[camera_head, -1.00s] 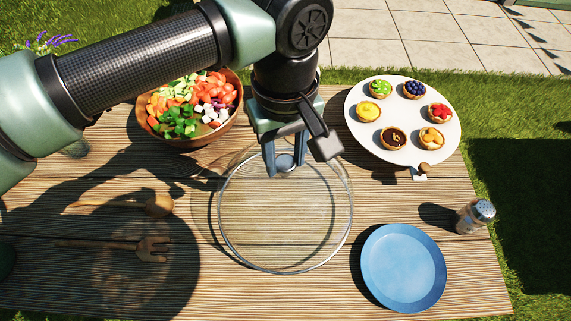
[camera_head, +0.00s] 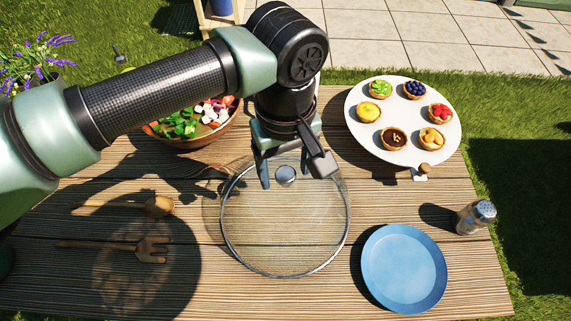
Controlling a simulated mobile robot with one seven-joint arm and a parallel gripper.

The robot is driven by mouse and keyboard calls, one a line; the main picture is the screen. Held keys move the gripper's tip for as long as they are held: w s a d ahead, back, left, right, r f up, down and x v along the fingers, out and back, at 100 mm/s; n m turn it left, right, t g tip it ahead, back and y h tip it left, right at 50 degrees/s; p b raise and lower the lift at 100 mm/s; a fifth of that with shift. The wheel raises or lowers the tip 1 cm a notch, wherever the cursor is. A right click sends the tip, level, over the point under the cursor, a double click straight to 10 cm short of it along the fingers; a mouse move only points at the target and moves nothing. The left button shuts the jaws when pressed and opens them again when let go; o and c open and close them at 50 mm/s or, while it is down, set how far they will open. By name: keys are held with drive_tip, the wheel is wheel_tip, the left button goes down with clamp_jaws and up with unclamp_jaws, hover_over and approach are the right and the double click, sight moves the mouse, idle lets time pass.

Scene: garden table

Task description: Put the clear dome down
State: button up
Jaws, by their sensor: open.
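The clear dome (camera_head: 285,230) is a see-through cover with a shiny round rim and a grey knob (camera_head: 286,174) on top. The fingers appear clear of the knob on both sides. Whether anything lies under the dome cannot be seen beyond bare wood slats.
A board of tarts (camera_head: 372,152) stands at the back right. A blue plate (camera_head: 403,268) and a shaker (camera_head: 476,216) are at the right. A salad bowl (camera_head: 205,138) is behind my arm. A wooden spoon (camera_head: 157,207) and fork (camera_head: 150,250) lie left.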

wheel_tip(320, 180, up, 12)
drive_tip(key=shift+r, duration=0.15)
idle(0.4)
idle(0.3)
